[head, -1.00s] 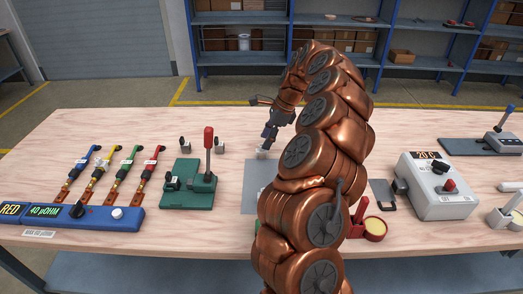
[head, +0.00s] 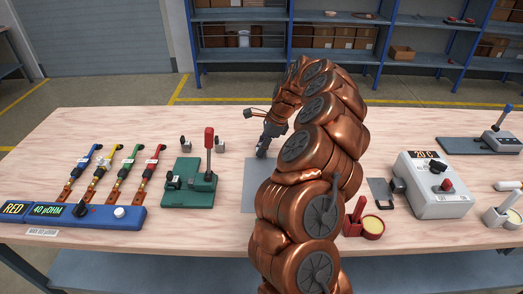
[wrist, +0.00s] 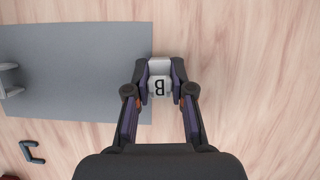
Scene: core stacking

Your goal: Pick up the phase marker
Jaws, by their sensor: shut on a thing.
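The phase marker (wrist: 159,65) is a small pale grey block with a dark letter B, seen upside down in the wrist view. It is at the right edge of a grey mat (wrist: 75,75). My gripper (wrist: 160,90) is shut on the marker, with one finger on each side of it. In the head view my gripper (head: 263,151) is low over the table at the mat's far edge. The marker is hard to make out there, and I cannot tell whether it still touches the table.
A green fixture (head: 188,190) with a red-handled lever stands left of the mat. A blue meter box (head: 75,216) with coloured probes is further left. A white temperature box (head: 435,187) and a red pot (head: 373,228) stand at right. A dark bracket (wrist: 32,152) lies near the mat.

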